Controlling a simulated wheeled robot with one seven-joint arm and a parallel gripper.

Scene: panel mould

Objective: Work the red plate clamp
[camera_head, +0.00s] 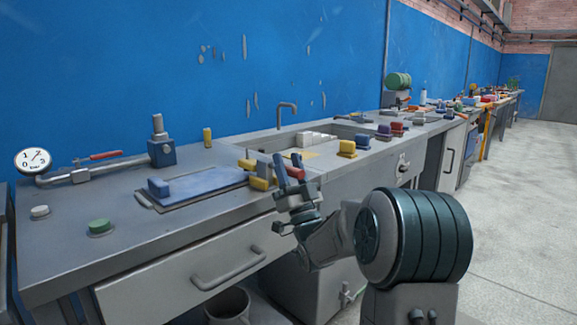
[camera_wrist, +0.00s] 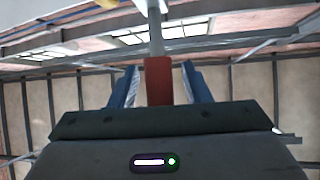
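The red plate clamp shows in the wrist view as a red grip (camera_wrist: 158,80) on a grey rod that runs up the picture. My gripper (camera_wrist: 158,72) has its two blue fingers on either side of the red grip, with a narrow gap on each side. In the head view my gripper (camera_head: 292,163) is at the bench's front edge, fingers pointing up, and the red part (camera_head: 296,173) shows between them. Yellow blocks (camera_head: 260,170) sit just left of it, at the right end of a blue plate (camera_head: 208,184). The clamp's base is hidden.
A blue block (camera_head: 158,187) sits at the plate's left end. A green button (camera_head: 100,227), a pressure gauge (camera_head: 35,160) and a red-levered pipe (camera_head: 99,156) are further left. A yellow clamp-like block (camera_head: 346,148) stands to the right. A drawer handle (camera_head: 228,275) projects below the bench top.

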